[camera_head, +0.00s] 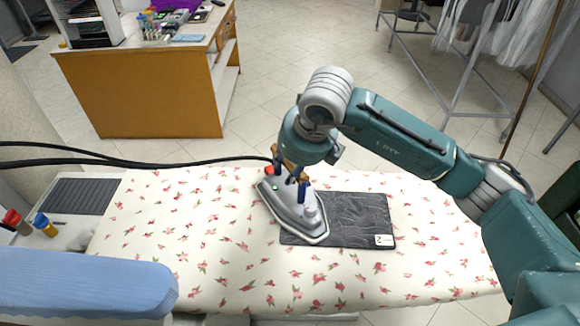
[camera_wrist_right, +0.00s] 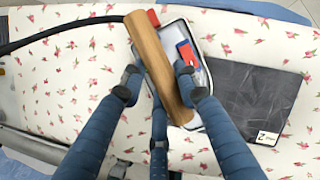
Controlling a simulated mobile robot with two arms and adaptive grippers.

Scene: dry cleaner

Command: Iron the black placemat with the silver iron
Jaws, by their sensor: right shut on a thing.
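The silver iron (camera_head: 293,212) stands on the floral ironing board (camera_head: 200,222), its soleplate overlapping the left part of the black placemat (camera_head: 350,217). The placemat lies flat and looks creased, with a white tag at its near right corner. My right gripper (camera_head: 290,175) is shut around the iron's wooden handle. In the right wrist view, the blue fingers of the right gripper (camera_wrist_right: 158,88) are on both sides of the wooden handle (camera_wrist_right: 155,60), and the placemat (camera_wrist_right: 250,95) lies to the right of the iron. My left gripper is in neither view.
A black hose (camera_head: 130,160) runs in from the left to the iron. A light blue padded board (camera_head: 80,283) and colored bottles (camera_head: 45,224) are at the left. A wooden desk (camera_head: 140,90) stands behind. A clothes rack (camera_head: 440,60) is at the back right.

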